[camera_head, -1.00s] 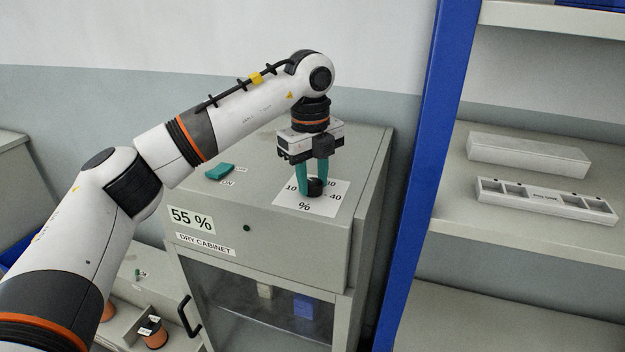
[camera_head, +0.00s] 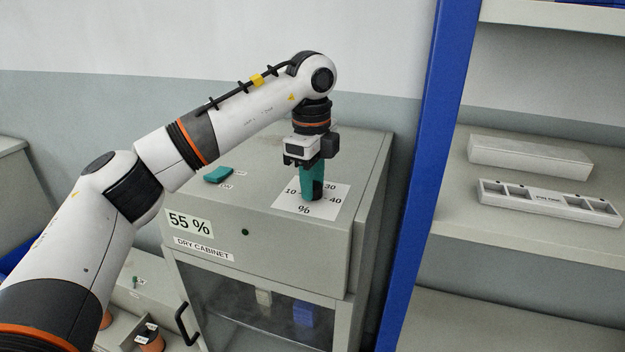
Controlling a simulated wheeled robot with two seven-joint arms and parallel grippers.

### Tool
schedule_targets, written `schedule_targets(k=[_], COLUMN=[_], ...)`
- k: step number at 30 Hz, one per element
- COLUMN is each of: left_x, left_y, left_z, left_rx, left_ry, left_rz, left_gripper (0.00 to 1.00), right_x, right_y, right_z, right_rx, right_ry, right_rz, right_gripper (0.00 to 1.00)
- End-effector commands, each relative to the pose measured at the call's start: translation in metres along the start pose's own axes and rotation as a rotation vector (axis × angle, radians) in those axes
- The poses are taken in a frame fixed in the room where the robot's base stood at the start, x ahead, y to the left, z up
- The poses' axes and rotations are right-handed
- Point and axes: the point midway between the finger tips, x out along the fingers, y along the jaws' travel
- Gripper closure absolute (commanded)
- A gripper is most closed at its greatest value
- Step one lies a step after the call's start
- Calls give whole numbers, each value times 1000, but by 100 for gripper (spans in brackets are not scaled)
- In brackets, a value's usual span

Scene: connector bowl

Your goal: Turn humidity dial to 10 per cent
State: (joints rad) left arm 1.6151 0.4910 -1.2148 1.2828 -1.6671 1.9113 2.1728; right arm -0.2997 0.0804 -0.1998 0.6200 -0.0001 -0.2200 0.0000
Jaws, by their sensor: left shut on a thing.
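The humidity dial (camera_head: 317,190) is a dark round knob on a white scale card (camera_head: 339,206) on top of the dry cabinet (camera_head: 263,220). The card shows 10, 30, 40 and a % sign; the rest is hidden behind my gripper. My left gripper (camera_head: 311,195) points straight down with its green fingers shut on the dial. The fingers hide most of the knob, so I cannot tell where its pointer stands. A label on the cabinet front reads 55 % (camera_head: 190,223). My right gripper is not in view.
A green rocker switch (camera_head: 218,174) sits on the cabinet top, left of the card. Orange spools (camera_head: 150,340) lie low at the left.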

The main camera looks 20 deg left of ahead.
Motion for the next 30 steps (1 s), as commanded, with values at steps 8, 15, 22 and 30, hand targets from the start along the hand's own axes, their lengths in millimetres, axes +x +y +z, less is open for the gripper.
schedule_targets(k=[8,15,22,30], left_x=[-3,-1,-4,-50], left_y=[1,0,0,1], left_z=[-1,0,0,0], left_rx=[-4,-2,0,-1], left_ry=[-1,-1,-1,-1], left_rz=[7,3,3,7], left_gripper=[65,45,45,45], right_x=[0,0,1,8], right_y=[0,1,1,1], right_z=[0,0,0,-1], right_rx=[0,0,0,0], right_ry=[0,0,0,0], right_rz=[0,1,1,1], right_gripper=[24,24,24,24])
